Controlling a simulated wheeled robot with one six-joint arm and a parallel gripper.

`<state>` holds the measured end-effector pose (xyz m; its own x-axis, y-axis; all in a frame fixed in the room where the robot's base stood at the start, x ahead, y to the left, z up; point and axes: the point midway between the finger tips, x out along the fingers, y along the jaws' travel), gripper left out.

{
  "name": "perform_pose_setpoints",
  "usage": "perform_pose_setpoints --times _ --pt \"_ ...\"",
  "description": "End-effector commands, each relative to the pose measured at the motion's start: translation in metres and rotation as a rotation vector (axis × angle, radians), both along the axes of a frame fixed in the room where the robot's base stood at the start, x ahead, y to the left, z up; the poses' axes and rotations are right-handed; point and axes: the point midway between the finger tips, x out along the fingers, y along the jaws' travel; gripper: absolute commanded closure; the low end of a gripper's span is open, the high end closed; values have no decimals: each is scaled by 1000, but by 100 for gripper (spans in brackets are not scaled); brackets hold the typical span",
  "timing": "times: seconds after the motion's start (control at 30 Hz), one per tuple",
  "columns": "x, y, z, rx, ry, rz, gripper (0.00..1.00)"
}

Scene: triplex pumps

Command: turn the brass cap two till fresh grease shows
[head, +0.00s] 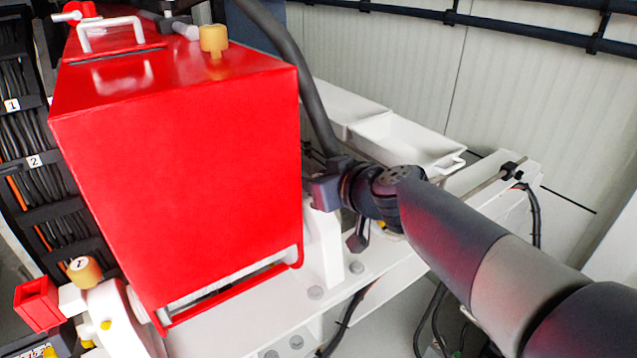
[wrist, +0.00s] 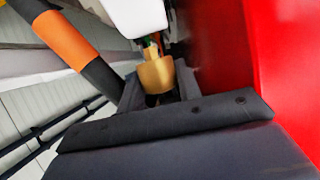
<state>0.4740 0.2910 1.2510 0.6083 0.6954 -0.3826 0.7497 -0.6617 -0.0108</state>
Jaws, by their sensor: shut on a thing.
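In the wrist view a brass cap (wrist: 155,73) sits between the dark fingers of my gripper (wrist: 159,85), which is shut on it. The cap is below a white part (wrist: 133,15). A small green patch shows at the joint between them; I cannot tell whether it is grease. No number is readable on this cap. In the head view my gripper (head: 326,190) is at the right edge of the red housing (head: 190,190), and the held cap is hidden there.
The red housing (wrist: 230,60) stands close to the right of my gripper. A dark hose (head: 300,80) with an orange band (wrist: 65,38) passes near the fingers. A yellow cap (head: 214,39) tops the housing. A white tray (head: 410,138) lies behind my arm.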

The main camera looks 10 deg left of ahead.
Motion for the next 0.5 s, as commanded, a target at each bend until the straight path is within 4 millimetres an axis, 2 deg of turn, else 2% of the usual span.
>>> perform_pose_setpoints --times 0.27,0.3,0.5 --pt "0 0 -1 0 4 -3 90" --pt "0 0 -1 0 4 -3 65" --pt "0 0 0 1 2 -3 49"
